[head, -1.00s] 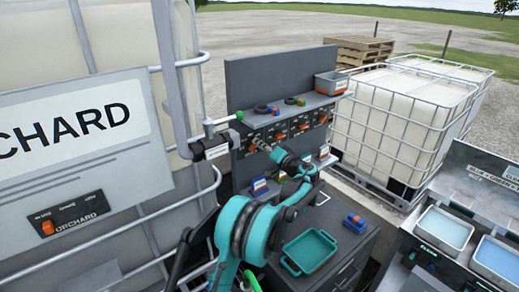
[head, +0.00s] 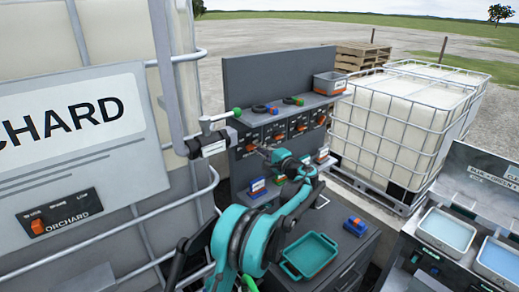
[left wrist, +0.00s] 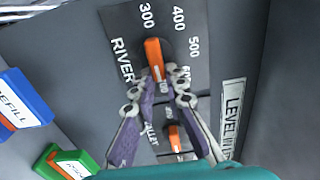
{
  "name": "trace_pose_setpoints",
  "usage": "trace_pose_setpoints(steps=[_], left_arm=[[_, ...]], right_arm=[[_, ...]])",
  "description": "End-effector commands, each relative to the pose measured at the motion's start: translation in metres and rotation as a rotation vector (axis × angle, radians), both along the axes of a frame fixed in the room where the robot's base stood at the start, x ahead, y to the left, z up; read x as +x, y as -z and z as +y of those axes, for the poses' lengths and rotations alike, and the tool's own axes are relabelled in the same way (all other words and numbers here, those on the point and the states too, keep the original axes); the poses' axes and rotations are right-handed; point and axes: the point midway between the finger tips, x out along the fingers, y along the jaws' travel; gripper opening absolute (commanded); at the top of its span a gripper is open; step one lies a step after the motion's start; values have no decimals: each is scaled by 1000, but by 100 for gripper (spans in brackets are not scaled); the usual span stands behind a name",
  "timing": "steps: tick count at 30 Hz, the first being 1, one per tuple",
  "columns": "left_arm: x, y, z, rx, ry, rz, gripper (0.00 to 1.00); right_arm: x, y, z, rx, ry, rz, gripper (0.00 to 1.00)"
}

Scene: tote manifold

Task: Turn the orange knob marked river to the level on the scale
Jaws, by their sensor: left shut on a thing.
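The orange knob marked RIVER (left wrist: 153,56) is an elongated bar on a dark dial plate, in the upper middle of the left wrist view. Numbers 300, 400 and 500 show around it; others are partly covered. Its bar runs nearly upright in that view, tilted slightly. I cannot tell which end is the pointer. My left gripper (left wrist: 159,88) is shut on the knob, one finger on each side, partly hiding its lower end. In the head view my left gripper (head: 266,150) is at the left end of the knob row. A level plate (left wrist: 232,118) is partly cut off. My right gripper is not in view.
Another orange knob (left wrist: 174,139) sits below, between my fingers. Blue (left wrist: 22,98) and green (left wrist: 68,162) labelled blocks are at the left. In the head view, a teal tray (head: 310,256) is on the cabinet below, and the ORCHARD panel (head: 60,212) is at left.

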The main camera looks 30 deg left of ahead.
Motion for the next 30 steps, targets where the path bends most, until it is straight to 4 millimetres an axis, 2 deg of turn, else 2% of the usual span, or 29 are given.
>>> trace_pose_setpoints(steps=[15,16,18,30], left_arm=[[0,-2,2,13,-2,21,0],[0,-2,2,13,-2,21,15],[0,-1,2,12,-2,20,34],[-1,0,-2,10,0,19,34]], right_arm=[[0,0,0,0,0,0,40],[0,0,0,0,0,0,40],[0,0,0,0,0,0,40],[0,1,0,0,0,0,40]])
